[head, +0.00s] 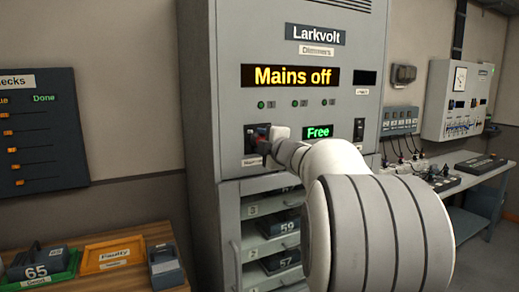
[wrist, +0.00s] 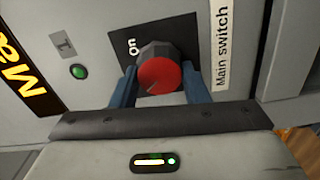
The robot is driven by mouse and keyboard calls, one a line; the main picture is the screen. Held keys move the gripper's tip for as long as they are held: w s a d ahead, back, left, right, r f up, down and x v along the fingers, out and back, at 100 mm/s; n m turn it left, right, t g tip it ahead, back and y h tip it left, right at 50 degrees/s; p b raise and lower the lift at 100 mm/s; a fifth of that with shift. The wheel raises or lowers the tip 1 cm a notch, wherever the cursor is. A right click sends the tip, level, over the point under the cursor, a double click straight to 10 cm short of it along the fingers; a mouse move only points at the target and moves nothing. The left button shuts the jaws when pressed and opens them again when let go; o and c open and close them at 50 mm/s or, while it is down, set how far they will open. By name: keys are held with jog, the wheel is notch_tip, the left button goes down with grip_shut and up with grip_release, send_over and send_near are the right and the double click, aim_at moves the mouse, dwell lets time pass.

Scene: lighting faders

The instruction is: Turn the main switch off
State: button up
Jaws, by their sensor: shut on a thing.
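The main switch is a red-faced, dark-sided knob (wrist: 159,74) on a black plate (wrist: 125,45) marked "On", with a "Main switch" label (wrist: 222,45) beside it. A pale line on the red face points to the lower left in the wrist view. My gripper (wrist: 156,88) has its blue fingers on either side of the knob, shut on it. In the head view my gripper (head: 263,138) is at the cabinet front and hides most of the switch. The display (head: 290,76) above reads "Mains off" in yellow.
The grey Larkvolt cabinet (head: 228,60) has a green "Free" sign (head: 318,131) and shelves of numbered modules (head: 283,226) below. A wooden table (head: 160,236) at lower left holds trays and a module. A checks board (head: 40,130) hangs at left. A bench (head: 468,182) stands at right.

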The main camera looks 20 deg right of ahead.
jog(key=shift+f+n+b, duration=0.15)
jog(key=shift+n+b, duration=0.2)
jog(key=shift+n, duration=0.25)
jog(key=o, duration=1)
jog(key=shift+c, duration=0.2)
jog(key=s, duration=0.7)
jog(key=shift+s+b, duration=0.3)
jog(key=shift+s, duration=0.1)
